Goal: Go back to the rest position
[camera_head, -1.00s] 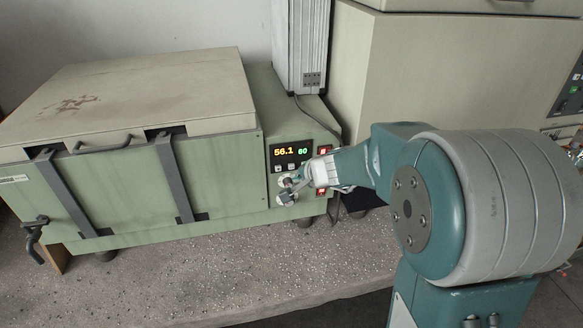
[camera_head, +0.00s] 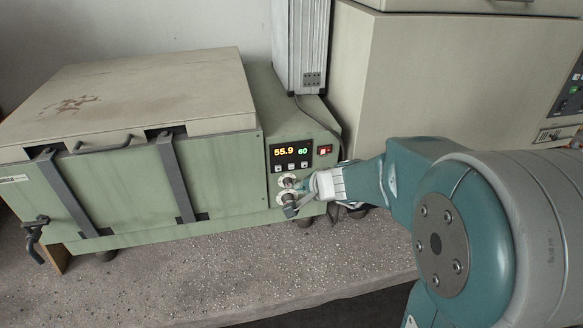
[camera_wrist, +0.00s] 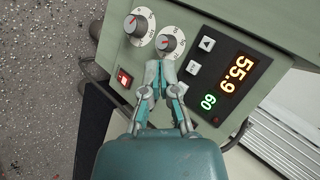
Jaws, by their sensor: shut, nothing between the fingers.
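My gripper (camera_head: 292,203) is shut and empty in front of the control panel of the green water bath or oven unit (camera_head: 100,180). In the wrist view its fingertips (camera_wrist: 161,70) are together, just below a dial (camera_wrist: 170,42) in the picture; whether they touch it I cannot tell. A second dial (camera_wrist: 139,26) sits to its left. The display (camera_head: 292,151) reads 55.9 in yellow and 60 in green. A red lit switch (camera_head: 325,149) is at its right. The lower dial is partly hidden behind my gripper in the head view.
The unit has a beige lid (camera_head: 130,90) with dark straps. A larger beige machine (camera_head: 440,85) stands at the right and a grey column (camera_head: 300,45) behind. A cable runs down by the panel. The speckled bench (camera_head: 230,270) is clear in front.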

